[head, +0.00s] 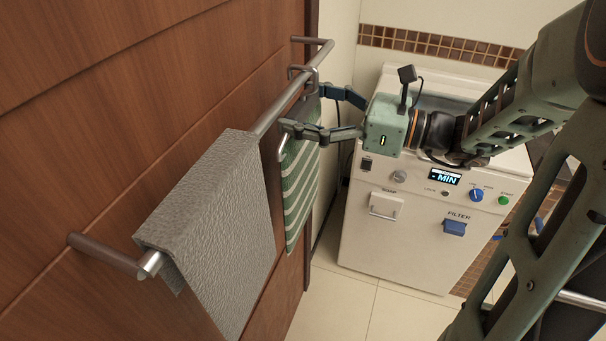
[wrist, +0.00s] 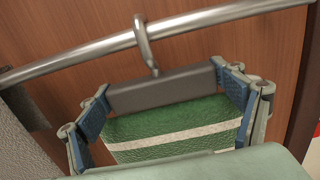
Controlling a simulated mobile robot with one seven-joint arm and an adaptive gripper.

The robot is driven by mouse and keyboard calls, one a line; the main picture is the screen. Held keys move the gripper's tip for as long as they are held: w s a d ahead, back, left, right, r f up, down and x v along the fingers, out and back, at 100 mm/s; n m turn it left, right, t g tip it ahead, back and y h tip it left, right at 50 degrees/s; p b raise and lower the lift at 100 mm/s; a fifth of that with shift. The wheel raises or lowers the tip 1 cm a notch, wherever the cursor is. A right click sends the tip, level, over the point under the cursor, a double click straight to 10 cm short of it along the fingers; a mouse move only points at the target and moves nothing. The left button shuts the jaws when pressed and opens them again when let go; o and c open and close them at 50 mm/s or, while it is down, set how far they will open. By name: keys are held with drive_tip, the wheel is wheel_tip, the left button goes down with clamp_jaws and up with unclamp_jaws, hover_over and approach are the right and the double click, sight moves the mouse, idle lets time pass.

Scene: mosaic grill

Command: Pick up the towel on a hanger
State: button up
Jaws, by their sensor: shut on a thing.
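A green towel with white stripes (head: 301,190) hangs from a grey hanger on the metal rail (head: 270,116) at the wooden door. In the wrist view the towel (wrist: 170,128) hangs below the hanger's dark grey bar (wrist: 163,90), and the hanger's hook (wrist: 144,45) goes over the rail. My gripper (head: 302,115) is shut on the hanger, with one blue fingertip at each end of its bar. In the wrist view, my gripper (wrist: 168,105) spans the bar's full width. The lower towel is hidden in the wrist view.
A grey textured towel (head: 215,220) is draped over the near part of the rail, left of the hanger. A white washing machine (head: 400,235) stands to the right, behind my arm. The wooden door (head: 110,100) is close behind the rail. Tiled floor (head: 345,310) is clear below.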

drive_tip(key=shift+w+r, duration=0.1)
drive_tip(key=shift+c, duration=0.5)
drive_tip(key=shift+w+d+r, duration=0.1)
drive_tip(key=shift+d+r, duration=0.05)
drive_tip(key=w+d+r, duration=0.7)
drive_tip(key=w+d, duration=0.2)
drive_tip(key=d, duration=0.1)
drive_tip(key=shift+d+r, duration=0.2)
drive_tip(key=shift+r, duration=0.1)
